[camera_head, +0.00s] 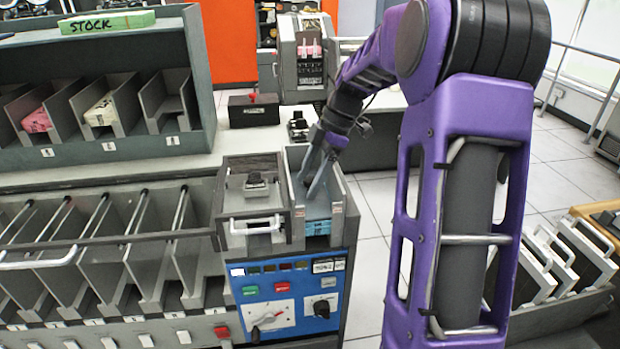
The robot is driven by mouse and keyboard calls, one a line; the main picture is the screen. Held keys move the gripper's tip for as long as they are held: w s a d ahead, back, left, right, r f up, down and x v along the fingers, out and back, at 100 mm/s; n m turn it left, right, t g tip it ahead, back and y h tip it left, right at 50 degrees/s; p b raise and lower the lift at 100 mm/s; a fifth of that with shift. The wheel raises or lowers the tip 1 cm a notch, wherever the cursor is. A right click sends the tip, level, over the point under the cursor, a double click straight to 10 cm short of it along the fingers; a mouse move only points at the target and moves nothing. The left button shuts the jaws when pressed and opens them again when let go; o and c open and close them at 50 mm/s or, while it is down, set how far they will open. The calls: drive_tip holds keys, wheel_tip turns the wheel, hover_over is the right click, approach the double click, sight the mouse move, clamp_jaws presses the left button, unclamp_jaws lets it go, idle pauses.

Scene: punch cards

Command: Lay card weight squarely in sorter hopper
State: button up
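The sorter (287,262) stands in the middle, with a blue control panel on its front. Its narrow right-hand hopper (344,205) has grey walls, and a blue card stack (317,227) with dark markings shows at its front. My gripper (311,183) reaches down into this hopper from above, tilted, behind the blue stack. Its two grey fingers look spread apart; whether something dark lies between or below them is unclear. A flat grey plate with a dark knob (255,182) sits in the wider left bay. I cannot tell for sure which item is the card weight.
Card pockets (105,245) line the left. A rack of card trays (565,260) is at right. Pale floor is free behind my arm.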

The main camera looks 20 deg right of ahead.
drive_tip(key=p+v, duration=0.3)
drive_tip(key=v, duration=1.4)
drive_tip(key=shift+r, duration=0.2)
